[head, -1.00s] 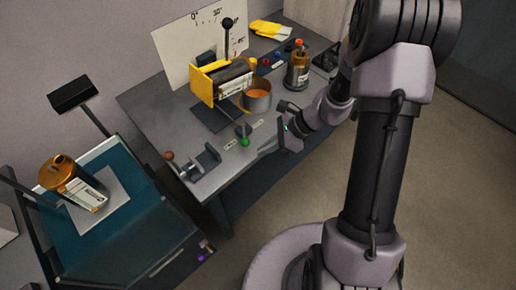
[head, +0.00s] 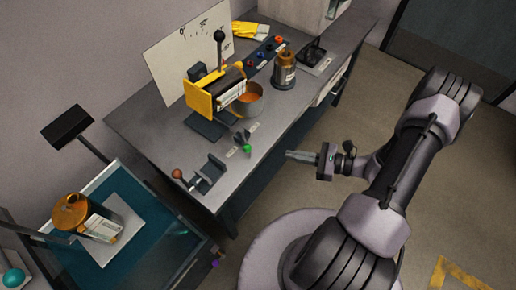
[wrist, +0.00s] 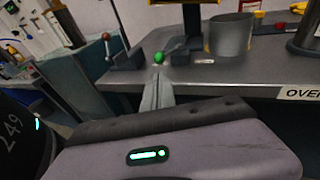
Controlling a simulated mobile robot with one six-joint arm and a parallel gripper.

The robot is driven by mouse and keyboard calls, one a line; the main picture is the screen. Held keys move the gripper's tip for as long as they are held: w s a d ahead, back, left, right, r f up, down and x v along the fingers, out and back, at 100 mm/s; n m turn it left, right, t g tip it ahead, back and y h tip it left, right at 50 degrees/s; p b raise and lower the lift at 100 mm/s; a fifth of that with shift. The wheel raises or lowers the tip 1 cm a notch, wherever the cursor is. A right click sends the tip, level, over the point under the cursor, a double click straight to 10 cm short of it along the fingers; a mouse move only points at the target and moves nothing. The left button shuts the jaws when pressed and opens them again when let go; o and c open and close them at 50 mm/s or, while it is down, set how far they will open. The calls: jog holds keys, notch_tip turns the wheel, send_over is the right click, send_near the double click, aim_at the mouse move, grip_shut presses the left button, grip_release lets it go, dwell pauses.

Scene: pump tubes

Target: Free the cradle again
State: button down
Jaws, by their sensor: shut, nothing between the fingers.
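The frames do not settle which holder is the cradle. A grey bracket with an open channel (head: 208,172) stands at the bench's front left, beside a brown knob (head: 177,174); nothing shows in its channel. It also appears in the wrist view (wrist: 126,60). A yellow frame (head: 199,98) with a black ball-topped lever (head: 219,36) holds a dark body with a white label. A green ball knob (head: 247,149) is near the front edge. My gripper (head: 288,155) is shut and empty, off the bench's front edge; its fingers (wrist: 158,82) point toward the green knob in the wrist view.
A metal pot with orange contents (head: 247,107) and a brown-topped bottle (head: 284,72) stand on the bench. A labelled orange-brown canister (head: 78,212) is on a pale plate (head: 122,240) in the left-hand teal tray. The floor before the bench is open.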

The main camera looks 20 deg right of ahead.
aim_at(248, 152)
jog(key=b+x, duration=0.2)
jog(key=x, duration=0.9)
jog(key=shift+w+a+b, duration=0.1)
jog(key=shift+a+b, duration=0.1)
jog(key=shift+b, duration=0.2)
jog(key=shift+s+a, duration=0.3)
jog(key=shift+a, duration=0.6)
jog(key=shift+d, duration=0.15)
